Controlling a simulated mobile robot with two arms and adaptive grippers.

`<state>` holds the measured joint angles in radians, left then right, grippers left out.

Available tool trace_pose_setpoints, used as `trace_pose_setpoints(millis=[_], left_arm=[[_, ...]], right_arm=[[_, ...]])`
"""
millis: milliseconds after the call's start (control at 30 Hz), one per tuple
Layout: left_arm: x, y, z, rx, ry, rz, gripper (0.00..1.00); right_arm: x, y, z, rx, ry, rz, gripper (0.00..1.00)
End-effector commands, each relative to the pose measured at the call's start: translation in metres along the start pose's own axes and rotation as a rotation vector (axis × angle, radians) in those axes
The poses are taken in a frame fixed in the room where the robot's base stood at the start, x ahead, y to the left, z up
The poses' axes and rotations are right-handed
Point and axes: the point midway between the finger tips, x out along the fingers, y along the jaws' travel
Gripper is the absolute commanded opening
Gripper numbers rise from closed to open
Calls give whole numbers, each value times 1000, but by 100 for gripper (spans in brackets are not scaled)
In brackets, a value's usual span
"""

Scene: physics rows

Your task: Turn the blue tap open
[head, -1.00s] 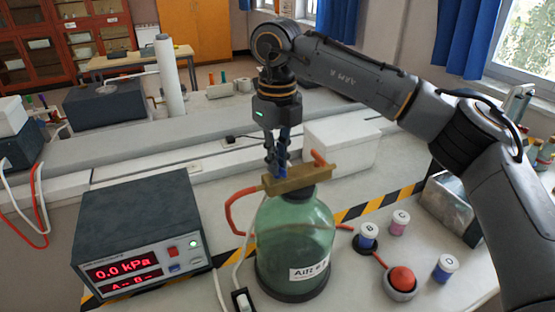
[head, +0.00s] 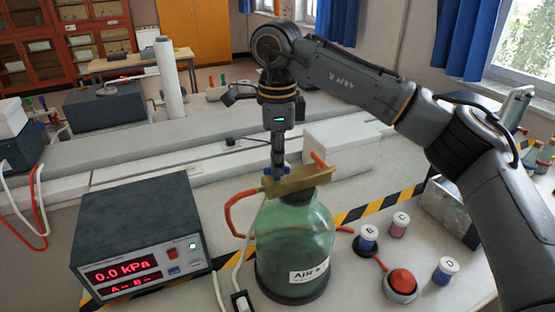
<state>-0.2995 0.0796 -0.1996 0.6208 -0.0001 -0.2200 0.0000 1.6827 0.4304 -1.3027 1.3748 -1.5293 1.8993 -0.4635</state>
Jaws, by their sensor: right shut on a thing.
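The blue tap (head: 268,171) sits on the brass block on top of the green glass jar (head: 290,235). It is mostly hidden by my gripper, with only small blue bits showing. My right gripper (head: 278,166) points straight down and is shut on the blue tap. The brass block (head: 300,181) has a red tap or hose stub (head: 319,160) at its right end and a red hose (head: 231,212) at its left. My left gripper is not in view.
A pressure box (head: 140,225) at the left reads 0.0 kPa. Lidded pots (head: 367,238) and a red bulb (head: 401,283) stand right of the jar. A white box (head: 342,145) stands behind it. A small white switch (head: 241,301) lies at the front.

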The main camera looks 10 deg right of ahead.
Motion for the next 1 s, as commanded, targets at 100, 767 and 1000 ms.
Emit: trace_pose_setpoints(millis=[100, 767, 1000], left_arm=[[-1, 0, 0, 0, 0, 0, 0], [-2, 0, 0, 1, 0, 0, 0], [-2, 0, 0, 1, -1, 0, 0]], right_arm=[[0, 0, 1, -95, -3, -1, 0], [0, 0, 1, -349, -3, -2, 0], [0, 0, 1, -352, -3, -1, 0]])
